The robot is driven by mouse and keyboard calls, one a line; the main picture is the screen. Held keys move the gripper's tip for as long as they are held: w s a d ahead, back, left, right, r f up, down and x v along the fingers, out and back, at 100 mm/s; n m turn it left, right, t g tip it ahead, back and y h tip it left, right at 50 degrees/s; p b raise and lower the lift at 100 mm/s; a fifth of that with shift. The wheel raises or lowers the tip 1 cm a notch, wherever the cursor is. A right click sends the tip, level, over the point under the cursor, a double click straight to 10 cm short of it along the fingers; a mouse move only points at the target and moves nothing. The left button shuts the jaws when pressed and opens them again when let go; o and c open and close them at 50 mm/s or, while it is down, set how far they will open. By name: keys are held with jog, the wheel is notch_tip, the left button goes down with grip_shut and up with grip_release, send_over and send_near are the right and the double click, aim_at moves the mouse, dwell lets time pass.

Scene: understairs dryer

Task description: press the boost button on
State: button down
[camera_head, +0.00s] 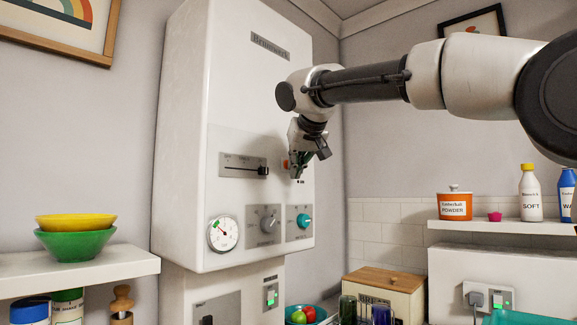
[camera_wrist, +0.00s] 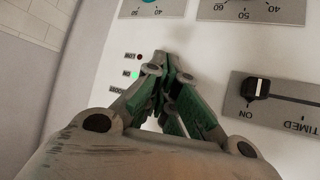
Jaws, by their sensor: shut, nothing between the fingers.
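The white wall unit (camera_head: 225,110) carries a front control panel. My gripper (camera_head: 296,176) is shut and empty, with its fingertips at the right part of that panel. The wrist view shows my gripper (camera_wrist: 163,66) close to the white face; I cannot tell whether it touches. A small orange part (camera_head: 285,164) shows just left of my gripper, partly hidden; I cannot tell whether it is the boost button. In the wrist view, upside-down labels read LOW, ON and BOOST (camera_wrist: 122,91). A green light (camera_wrist: 135,75) glows by ON, and a dark red light (camera_wrist: 139,57) sits by LOW.
A slider (camera_head: 263,170) sits left of my gripper; its knob (camera_wrist: 255,89) is at the ON end. A grey dial (camera_head: 269,222), a teal knob (camera_head: 304,221) and a round gauge (camera_head: 223,233) lie below. Stacked bowls (camera_head: 76,238) stand on the left shelf.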

jog(key=shift+s+d, duration=0.35)
jog(key=shift+d, duration=0.1)
jog(key=s+d, duration=0.3)
jog(key=d, duration=0.1)
jog(key=shift+s+d, duration=0.35)
dwell(0.5)
